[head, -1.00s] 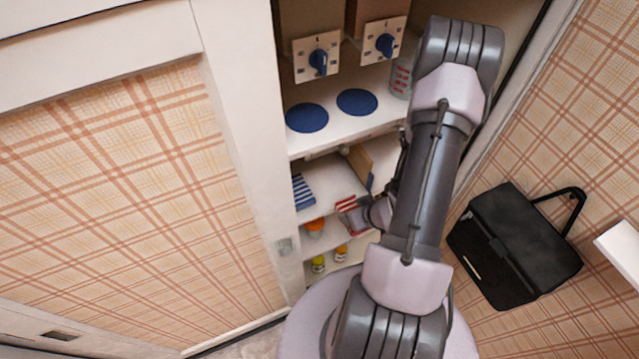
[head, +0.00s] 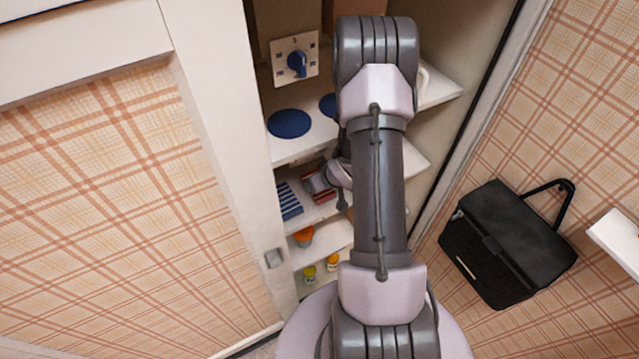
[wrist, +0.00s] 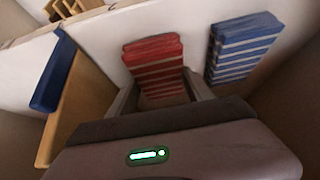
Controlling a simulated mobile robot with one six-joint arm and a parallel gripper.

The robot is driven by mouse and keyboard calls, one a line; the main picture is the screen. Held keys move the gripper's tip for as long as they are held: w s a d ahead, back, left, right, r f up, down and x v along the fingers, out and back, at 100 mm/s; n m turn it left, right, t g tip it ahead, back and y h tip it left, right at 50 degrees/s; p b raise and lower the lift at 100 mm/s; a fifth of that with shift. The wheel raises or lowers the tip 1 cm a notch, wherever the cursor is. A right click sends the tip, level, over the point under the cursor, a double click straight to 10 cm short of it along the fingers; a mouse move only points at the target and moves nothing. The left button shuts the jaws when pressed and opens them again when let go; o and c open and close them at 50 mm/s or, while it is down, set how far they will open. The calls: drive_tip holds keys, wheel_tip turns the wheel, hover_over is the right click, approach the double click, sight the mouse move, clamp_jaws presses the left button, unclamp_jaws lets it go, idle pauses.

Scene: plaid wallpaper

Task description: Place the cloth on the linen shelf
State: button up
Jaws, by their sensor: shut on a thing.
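My gripper (head: 322,183) is shut on a folded red cloth with pale stripes (head: 316,188), at the shelf level that bears a folded blue-and-white striped cloth (head: 288,200). That shelf (head: 312,215) shows as a white board. In the wrist view, the red cloth (wrist: 155,62) sits between the fingers of my gripper (wrist: 160,88). The blue cloth (wrist: 240,45) lies to its right, with a small gap between them. I cannot tell whether the red cloth touches the shelf.
Above is a shelf with blue discs (head: 289,124) and a dial panel (head: 296,61). Below are an orange item (head: 303,237) and small yellow bottles (head: 332,262). A wooden board (wrist: 75,105) and blue object (wrist: 52,75) stand left in the wrist view. A black bag (head: 505,245) is at the right.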

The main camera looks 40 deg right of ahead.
drive_tip(key=shift+f, duration=0.25)
drive_tip(key=o, duration=1.3)
drive_tip(key=shift+r, duration=0.1)
drive_tip(key=shift+o, duration=0.2)
drive_tip(key=shift+r, duration=0.35)
drive_tip(key=p+v, duration=0.2)
drive_tip(key=v, duration=0.3)
drive_tip(key=shift+s+r+p, duration=0.1)
drive_tip(key=shift+r+p, duration=0.1)
drive_tip(key=shift+p, duration=0.15)
drive_tip(key=s+a, duration=0.2)
drive_tip(key=s, duration=0.9)
drive_tip(key=shift+s+a+f+p, duration=0.3)
drive_tip(key=shift+a+f, duration=0.05)
drive_tip(key=shift+f, duration=0.05)
